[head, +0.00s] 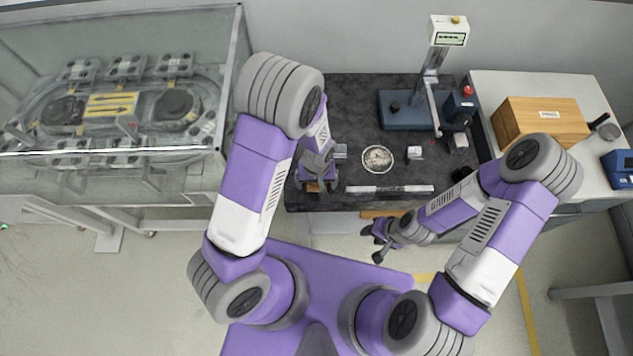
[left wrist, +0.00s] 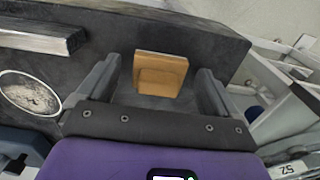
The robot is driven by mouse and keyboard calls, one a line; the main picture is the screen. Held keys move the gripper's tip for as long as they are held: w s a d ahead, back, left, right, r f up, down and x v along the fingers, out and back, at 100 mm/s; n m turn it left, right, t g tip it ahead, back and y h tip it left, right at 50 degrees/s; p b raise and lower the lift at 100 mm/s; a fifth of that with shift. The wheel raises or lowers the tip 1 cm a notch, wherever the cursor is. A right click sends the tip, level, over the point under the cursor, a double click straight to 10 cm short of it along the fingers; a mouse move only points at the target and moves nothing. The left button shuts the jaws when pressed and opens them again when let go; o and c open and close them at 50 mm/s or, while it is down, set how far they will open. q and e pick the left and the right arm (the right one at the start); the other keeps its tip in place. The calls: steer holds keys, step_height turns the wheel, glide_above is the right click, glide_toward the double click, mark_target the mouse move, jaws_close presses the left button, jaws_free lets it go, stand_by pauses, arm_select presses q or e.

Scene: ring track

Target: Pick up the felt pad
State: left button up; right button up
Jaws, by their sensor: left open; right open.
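A tan pad-like piece (left wrist: 160,72), which I take to be the felt pad, lies on the dark bench top near its edge in the left wrist view. In the head view only a small tan part (head: 313,187) shows under my left gripper. My left gripper (head: 317,183) is open above the bench, and in the left wrist view its two fingers stand on either side of the tan piece with gaps. Whether the fingertips are level with it I cannot tell. My right gripper (head: 372,244) is open and empty, off the front edge of the bench.
On the dark bench (head: 345,110) are a round dish (head: 378,159), a small white block (head: 415,152), a long metal bar (head: 390,189) and a blue-based stand (head: 402,112). A glass-walled track enclosure (head: 115,165) stands left. A wooden box (head: 541,120) sits on the white table right.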

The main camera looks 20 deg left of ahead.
arm_select(q)
steer(key=c, duration=1.1)
steer(key=shift+r, duration=0.1)
steer(key=shift+c, duration=0.2)
step_height(320, 180, up, 10)
steer(key=shift+f+p, duration=0.1)
steer(key=shift+p, duration=0.65)
